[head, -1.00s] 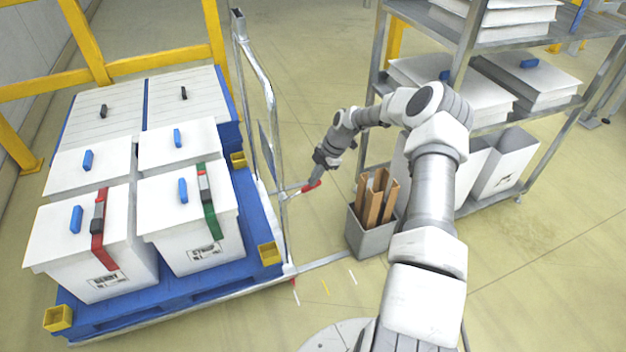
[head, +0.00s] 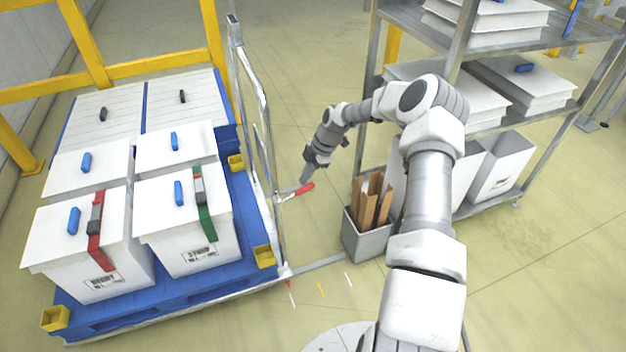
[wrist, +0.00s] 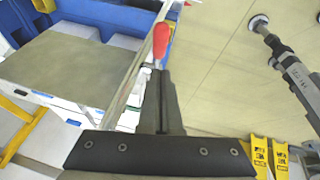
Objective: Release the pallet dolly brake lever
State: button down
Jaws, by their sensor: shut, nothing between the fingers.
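The brake lever is a thin bar with a red handle (head: 303,189), sticking out to the right from the front upright of the dolly's push frame. The pallet dolly (head: 170,305) carries a blue pallet with white lidded boxes. My gripper (head: 304,179) points down just above and beside the red handle. In the wrist view, my gripper (wrist: 162,75) has its two dark fingers together and empty, with the red handle (wrist: 160,40) just beyond their tips. I cannot tell whether the fingertips touch it.
A grey bin (head: 368,238) with brown boards stands right of my gripper. A grey shelf rack (head: 455,50) with white boxes is behind my arm. Yellow rails (head: 150,62) stand behind the dolly. Bare floor (head: 300,110) lies between the push frame and the rack.

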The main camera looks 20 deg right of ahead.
jog(key=p+v, duration=0.1)
jog(key=v, duration=0.9)
jog(key=shift+d, duration=0.25)
jog(key=shift+r, duration=0.2)
